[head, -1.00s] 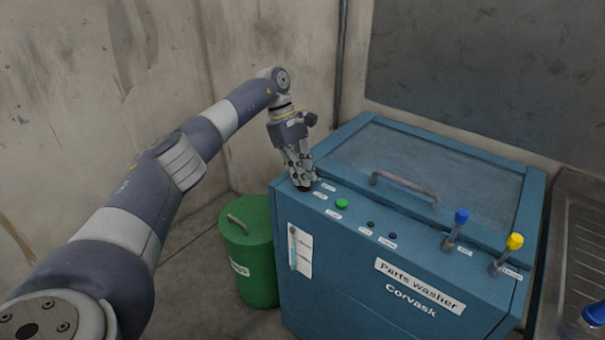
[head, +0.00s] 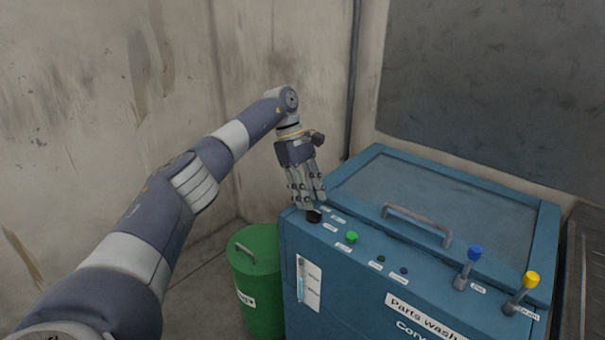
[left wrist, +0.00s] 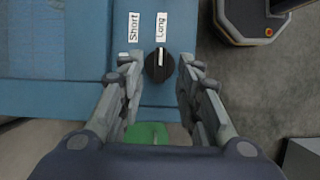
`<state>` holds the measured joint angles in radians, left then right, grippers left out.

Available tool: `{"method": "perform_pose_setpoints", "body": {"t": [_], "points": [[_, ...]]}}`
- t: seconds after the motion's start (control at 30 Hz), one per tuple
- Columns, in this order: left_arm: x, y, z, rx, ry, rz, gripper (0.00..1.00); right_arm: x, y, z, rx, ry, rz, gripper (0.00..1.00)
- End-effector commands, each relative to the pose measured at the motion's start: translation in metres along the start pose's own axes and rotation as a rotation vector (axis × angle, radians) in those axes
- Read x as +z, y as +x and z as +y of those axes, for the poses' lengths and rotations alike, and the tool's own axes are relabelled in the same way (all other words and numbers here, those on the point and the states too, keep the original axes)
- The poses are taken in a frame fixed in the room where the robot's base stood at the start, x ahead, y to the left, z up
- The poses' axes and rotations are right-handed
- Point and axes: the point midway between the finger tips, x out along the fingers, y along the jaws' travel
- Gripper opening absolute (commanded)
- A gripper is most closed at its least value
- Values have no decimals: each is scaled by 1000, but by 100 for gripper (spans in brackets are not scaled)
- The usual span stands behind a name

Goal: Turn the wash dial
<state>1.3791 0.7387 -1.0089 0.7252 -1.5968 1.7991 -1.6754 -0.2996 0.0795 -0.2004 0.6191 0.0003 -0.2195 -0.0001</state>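The wash dial is a round black knob (head: 313,216) at the left end of the blue parts washer's (head: 345,270) front panel. In the left wrist view the dial (left wrist: 158,65) has a white pointer line aimed at the "Long" label (left wrist: 161,27). The "Short" label (left wrist: 133,27) lies to the left of it. My left gripper (head: 309,205) points down just over the dial. In the wrist view its fingers (left wrist: 158,78) stand on either side of the dial with a gap at each side. It is open and empty. My right gripper is not in view.
A green button (head: 351,237) and two small dark lamps sit right of the dial. Further right are a blue-topped lever (head: 474,254) and a yellow-topped lever (head: 531,279). The lid handle (head: 417,221) rises behind. A green bin (head: 262,290) stands left of the washer.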

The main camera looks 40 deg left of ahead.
Motion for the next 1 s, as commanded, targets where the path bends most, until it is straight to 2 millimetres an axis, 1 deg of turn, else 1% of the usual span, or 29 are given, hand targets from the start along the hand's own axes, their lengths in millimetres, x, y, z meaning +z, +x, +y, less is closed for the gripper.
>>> {"method": "perform_pose_setpoints", "body": {"t": [0.03,0.1,0.23,0.4,0.63,1.0], "points": [[1,-14,2,4,-2,1,32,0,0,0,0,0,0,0],[0,-32,1,4,-2,0,32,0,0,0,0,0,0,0],[0,-59,1,3,-2,0,32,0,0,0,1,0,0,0],[0,-76,1,-1,-2,0,32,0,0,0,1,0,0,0],[-1,-86,0,-4,-1,2,32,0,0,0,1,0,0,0],[-1,-87,0,-4,-1,1,32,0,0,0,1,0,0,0]]}}
